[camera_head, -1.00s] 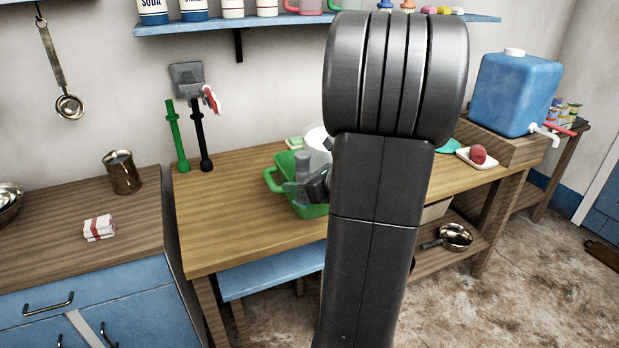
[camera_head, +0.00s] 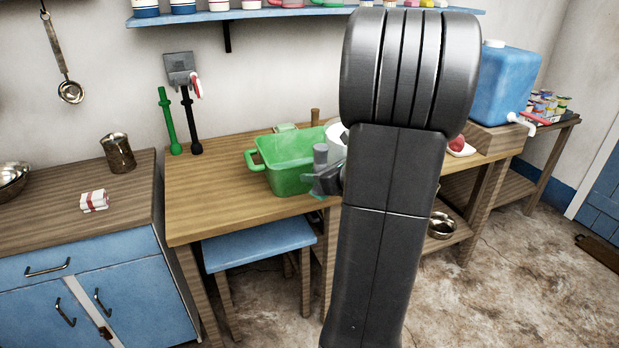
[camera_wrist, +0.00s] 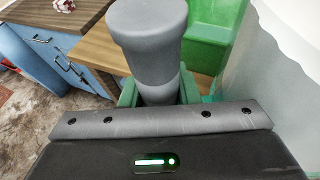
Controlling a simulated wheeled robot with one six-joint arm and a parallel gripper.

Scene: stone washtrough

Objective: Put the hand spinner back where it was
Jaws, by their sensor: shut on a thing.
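My gripper (camera_wrist: 160,92) is shut on an upright grey cylinder (camera_wrist: 148,35) with a wider top, close to the wrist camera. The cylinder also shows in the head view (camera_head: 320,155), at the front right of a green basin (camera_head: 285,168). I cannot tell whether the cylinder is the hand spinner or part of it. A white drum-like thing (camera_head: 337,138) stands behind the gripper, partly hidden by my arm. A large pale curved surface (camera_wrist: 290,60) fills the right of the wrist view. The basin's green wall (camera_wrist: 212,35) shows beside the cylinder there.
The wooden table (camera_head: 215,208) is bare left of the basin. A blue stool (camera_head: 258,243) is tucked under it. A blue water container (camera_head: 505,85) stands right.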

